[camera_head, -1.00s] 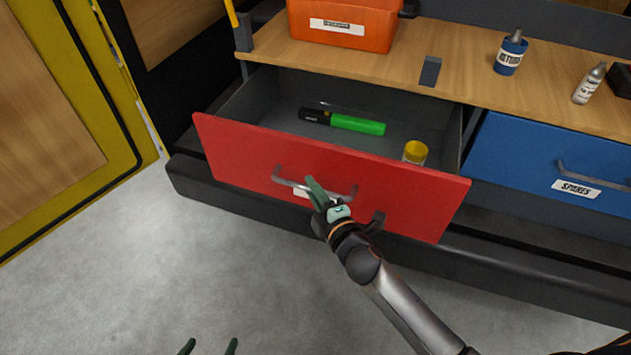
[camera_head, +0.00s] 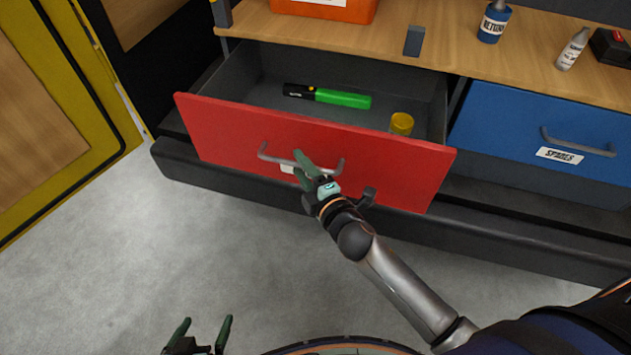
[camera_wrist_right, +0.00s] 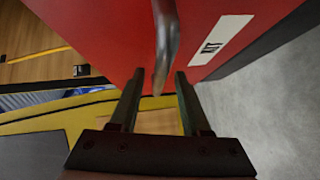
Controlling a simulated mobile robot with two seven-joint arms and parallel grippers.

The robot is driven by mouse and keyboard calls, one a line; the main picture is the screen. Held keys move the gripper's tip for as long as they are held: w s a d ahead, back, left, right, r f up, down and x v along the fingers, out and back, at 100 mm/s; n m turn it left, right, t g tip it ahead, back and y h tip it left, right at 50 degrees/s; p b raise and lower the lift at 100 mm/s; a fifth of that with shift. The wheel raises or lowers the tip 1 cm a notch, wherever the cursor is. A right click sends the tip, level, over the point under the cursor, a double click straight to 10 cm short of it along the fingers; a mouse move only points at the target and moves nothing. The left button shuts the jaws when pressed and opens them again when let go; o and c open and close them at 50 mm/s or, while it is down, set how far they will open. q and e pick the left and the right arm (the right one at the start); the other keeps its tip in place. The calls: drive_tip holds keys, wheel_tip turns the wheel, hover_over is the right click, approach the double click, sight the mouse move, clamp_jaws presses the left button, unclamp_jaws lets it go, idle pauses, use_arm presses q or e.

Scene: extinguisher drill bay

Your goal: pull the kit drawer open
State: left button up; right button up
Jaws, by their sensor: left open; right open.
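The kit drawer has a red front (camera_head: 225,135) and stands pulled out from the bench, its grey inside showing. A green and black marker-like item (camera_head: 340,98) and a yellow-lidded jar (camera_head: 401,124) lie in it. Its grey bar handle (camera_head: 265,153) is on the front. My right gripper (camera_head: 303,162) is at the handle, open. In the right wrist view the handle (camera_wrist_right: 165,45) reaches between the open fingers (camera_wrist_right: 157,90), beside the "KIT" label (camera_wrist_right: 222,40); I cannot tell whether they touch it. My left gripper (camera_head: 204,332) is open and empty above the floor at the bottom.
A blue "SPARES" drawer (camera_head: 500,120) is shut at the right. The wooden bench top (camera_head: 360,45) bears an orange box (camera_head: 330,10), a blue can (camera_head: 492,25) and a white bottle (camera_head: 572,48). A black plinth (camera_head: 250,205) runs below. Grey floor (camera_head: 180,250) is clear in front.

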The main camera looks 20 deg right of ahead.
drive_tip(key=v, duration=1.1)
drive_tip(key=shift+s, duration=0.35)
drive_tip(key=s+d+f+m+g+h+p, duration=0.1)
drive_tip(key=s+f+m+g+p, duration=0.6)
drive_tip(key=m, duration=0.9)
drive_tip(key=s+d+f, duration=0.1)
drive_tip(key=s+f, duration=0.2)
drive_tip(key=s, duration=0.1)
drive_tip(key=shift+d+f+m, duration=0.3)
drive_tip(key=shift+d+f, duration=0.1)
drive_tip(key=shift+s, duration=0.15)
